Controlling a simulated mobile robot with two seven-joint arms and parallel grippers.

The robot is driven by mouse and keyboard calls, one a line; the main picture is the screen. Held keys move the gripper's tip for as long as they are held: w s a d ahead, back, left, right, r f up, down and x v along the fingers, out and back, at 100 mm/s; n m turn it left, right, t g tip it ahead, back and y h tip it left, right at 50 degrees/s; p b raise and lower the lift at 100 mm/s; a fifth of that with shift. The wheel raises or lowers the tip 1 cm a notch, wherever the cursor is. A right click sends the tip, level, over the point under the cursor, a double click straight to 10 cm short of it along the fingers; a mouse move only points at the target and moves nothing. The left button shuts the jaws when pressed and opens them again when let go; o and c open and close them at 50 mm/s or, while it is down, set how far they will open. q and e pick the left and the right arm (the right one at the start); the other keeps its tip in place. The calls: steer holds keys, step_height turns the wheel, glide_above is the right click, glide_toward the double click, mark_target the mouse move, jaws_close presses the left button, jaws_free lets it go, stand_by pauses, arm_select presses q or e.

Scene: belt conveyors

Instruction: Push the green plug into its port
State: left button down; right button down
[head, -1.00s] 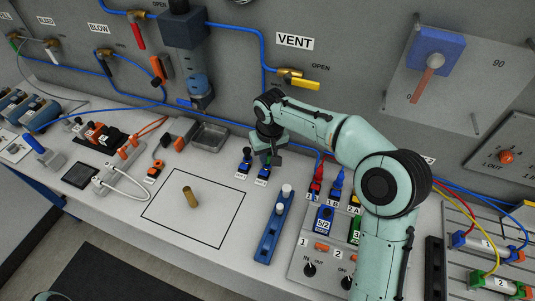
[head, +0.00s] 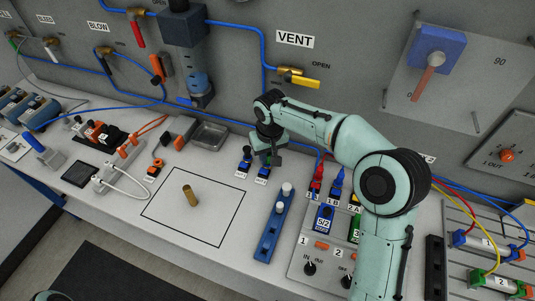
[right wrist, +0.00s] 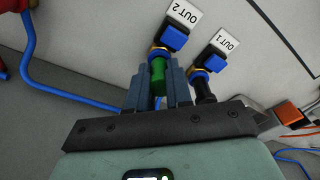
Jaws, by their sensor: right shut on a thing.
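My right gripper (right wrist: 157,92) is shut on the green plug (right wrist: 158,75), which sits between its two fingers. Plug and port look lined up; I cannot tell how deep the plug sits. In the head view the right gripper (head: 271,158) points down over the small blue ports at the back of the bench, and the plug is mostly hidden there. My left gripper is not in view.
Beside it, the OUT 1 port (right wrist: 214,60) has a black plug (right wrist: 203,88) in it, close to the right finger. A blue hose (right wrist: 70,103) runs at left. A blue rail with white pegs (head: 268,238) and a brass cylinder (head: 190,196) in a marked square stand in front.

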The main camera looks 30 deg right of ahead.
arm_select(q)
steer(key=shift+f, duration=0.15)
arm_select(e)
steer(key=shift+f, duration=0.35)
stand_by(0.3)
steer(key=c, duration=0.5)
jaws_free()
steer(key=shift+c, duration=0.2)
steer(key=shift+r, duration=0.15)
steer(key=shift+r+p, duration=1)
steer(key=shift+r, duration=0.55)
steer(key=shift+r+p, duration=1.25)
steer(key=shift+r, duration=0.7)
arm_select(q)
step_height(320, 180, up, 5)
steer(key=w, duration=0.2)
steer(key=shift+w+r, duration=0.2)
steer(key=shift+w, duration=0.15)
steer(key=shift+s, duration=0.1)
arm_select(e)
steer(key=shift+f, duration=0.1)
